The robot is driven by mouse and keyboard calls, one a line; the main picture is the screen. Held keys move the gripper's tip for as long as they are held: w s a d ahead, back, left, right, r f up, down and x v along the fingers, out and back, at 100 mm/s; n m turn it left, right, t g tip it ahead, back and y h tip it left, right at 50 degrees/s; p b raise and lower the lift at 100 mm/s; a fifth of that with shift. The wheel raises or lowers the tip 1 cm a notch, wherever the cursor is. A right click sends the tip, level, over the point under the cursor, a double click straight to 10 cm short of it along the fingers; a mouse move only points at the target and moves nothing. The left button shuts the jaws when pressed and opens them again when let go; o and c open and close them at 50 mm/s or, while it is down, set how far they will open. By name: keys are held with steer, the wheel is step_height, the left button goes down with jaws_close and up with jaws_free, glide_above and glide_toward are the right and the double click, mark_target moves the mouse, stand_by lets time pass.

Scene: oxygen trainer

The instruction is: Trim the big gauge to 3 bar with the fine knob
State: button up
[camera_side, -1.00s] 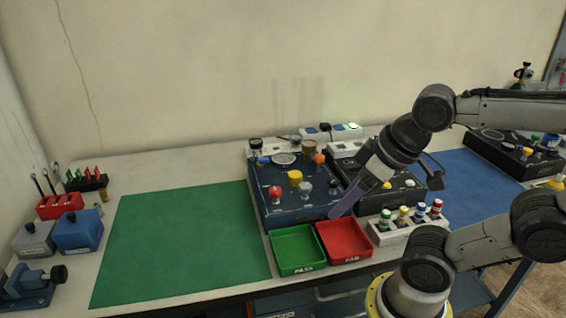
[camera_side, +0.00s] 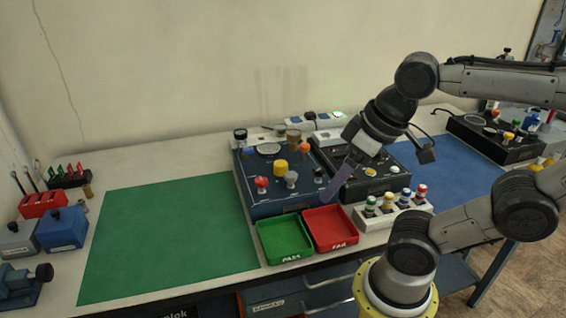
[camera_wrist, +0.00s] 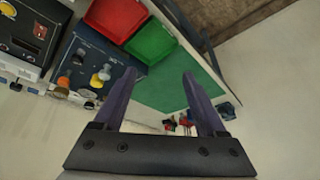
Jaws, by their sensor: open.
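A dark blue panel (camera_side: 254,202) stands right of the green mat and carries a round pale-faced gauge (camera_side: 268,149) near its back. Its needle and scale are too small to read. On the panel are a yellow knob (camera_side: 280,167), a red knob (camera_side: 262,184), a grey knob (camera_side: 291,178) and an orange knob (camera_side: 301,144). I cannot tell which one is the fine knob. My gripper (camera_side: 326,201) hangs near the panel's front right corner, apart from the knobs. In the wrist view my gripper (camera_wrist: 158,76) is open with nothing between its fingers; the panel's yellow knob (camera_wrist: 97,80) shows left of them.
A green tray (camera_side: 284,240) and a red tray (camera_side: 330,229) sit in front of the panel. A white rack of several capped bottles (camera_side: 395,210) and a second black panel (camera_side: 385,176) lie to the right. The green mat (camera_side: 165,235) is clear.

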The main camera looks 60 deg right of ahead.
steer(key=w+d+r+m+g, duration=0.1)
steer(key=w+r+m+g, duration=0.15)
steer(key=w+r, duration=0.35)
steer(key=m+g+y, duration=0.2)
steer(key=m+g, duration=0.2)
steer(key=g, duration=0.1)
glide_above(291, 174)
steer(key=w+a, duration=0.2)
steer(key=a, duration=0.1)
steer(key=w+d+f+m+y, duration=0.1)
steer(key=w+d+f+m, duration=0.1)
steer(key=d+f, duration=0.5)
steer(key=shift+g, duration=0.25)
steer(key=x, duration=1.3)
steer(key=shift+a, duration=0.2)
jaws_close()
